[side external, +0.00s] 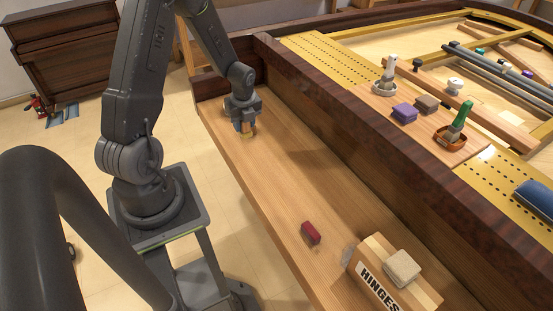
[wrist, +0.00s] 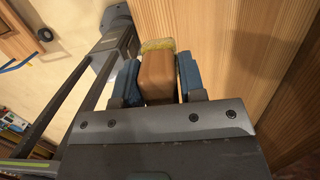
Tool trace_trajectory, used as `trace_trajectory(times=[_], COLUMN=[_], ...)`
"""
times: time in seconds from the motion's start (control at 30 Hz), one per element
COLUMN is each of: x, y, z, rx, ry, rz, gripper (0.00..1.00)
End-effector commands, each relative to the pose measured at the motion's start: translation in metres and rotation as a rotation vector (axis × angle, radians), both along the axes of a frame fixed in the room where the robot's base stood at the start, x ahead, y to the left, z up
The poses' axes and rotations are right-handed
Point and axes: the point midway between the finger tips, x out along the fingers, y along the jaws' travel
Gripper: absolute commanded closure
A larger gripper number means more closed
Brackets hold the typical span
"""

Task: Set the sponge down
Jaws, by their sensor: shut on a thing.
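My gripper (side external: 245,128) is over the far left end of the wooden keybed (side external: 290,185), low and close to the wood. In the wrist view its two blue-padded fingers (wrist: 157,82) are shut on the sponge (wrist: 157,75), a brown block with a rough yellow edge at its far end. The sponge shows only as a small tan and yellow bit in the side view (side external: 247,131), mostly hidden by the fingers. I cannot tell whether its yellow edge touches the wood.
A dark red block (side external: 311,233) and a box marked HINGES (side external: 378,281) with a cream block (side external: 402,267) on it stand at the near end. A dark wooden rail (side external: 370,130) borders the keybed. The wood between gripper and red block is clear.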

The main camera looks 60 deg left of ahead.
Motion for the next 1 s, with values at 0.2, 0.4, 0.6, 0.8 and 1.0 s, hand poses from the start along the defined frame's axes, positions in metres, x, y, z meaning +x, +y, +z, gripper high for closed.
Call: trace_trajectory(times=[0.2, 0.4, 0.6, 0.8, 1.0], x=[0.001, 0.036, 0.069, 0.086, 0.086], y=[0.014, -0.011, -0.035, -0.046, -0.047], z=[-0.008, -0.033, -0.058, -0.069, -0.092], rx=[-0.001, -0.002, 0.000, 0.000, -0.002], ry=[0.002, 0.002, 0.002, 0.001, 0.003], rz=[0.023, 0.020, 0.022, 0.026, 0.027], gripper=[0.86, 0.86, 0.86, 0.86, 0.86])
